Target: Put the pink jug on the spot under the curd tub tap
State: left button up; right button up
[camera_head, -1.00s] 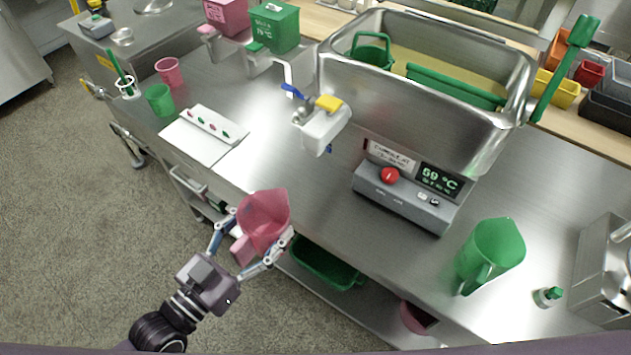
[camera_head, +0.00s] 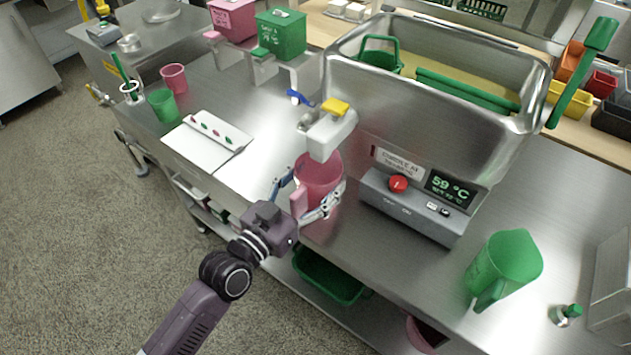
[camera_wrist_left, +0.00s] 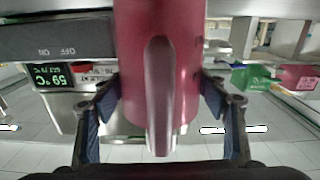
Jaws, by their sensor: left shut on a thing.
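The pink jug (camera_head: 319,178) is in my left gripper (camera_head: 308,196), which is shut on it near the bench's front edge. In the left wrist view the jug (camera_wrist_left: 160,70) fills the middle, its handle towards the camera, with the fingers (camera_wrist_left: 160,105) on both sides. The tap of the curd tub (camera_head: 331,130), with a white body and yellow top, is just above the jug and covers part of its rim in the head view. The curd tub (camera_head: 400,105) is a steel vat. I cannot tell whether the jug touches the bench. My right gripper is not in view.
A control box (camera_head: 412,208) with a red knob and 59 °C display stands right of the jug. A green jug (camera_head: 503,268) is further right. A white board (camera_head: 200,148) and cups lie left. Bare bench (camera_head: 270,140) shows left of the tap.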

pick_arm(q)
jog(key=shift+s+a+r, duration=0.1)
jog(key=shift+a+r, duration=0.05)
jog(key=o, duration=1.2)
jog(key=shift+c, duration=0.2)
jog(key=shift+o, duration=0.3)
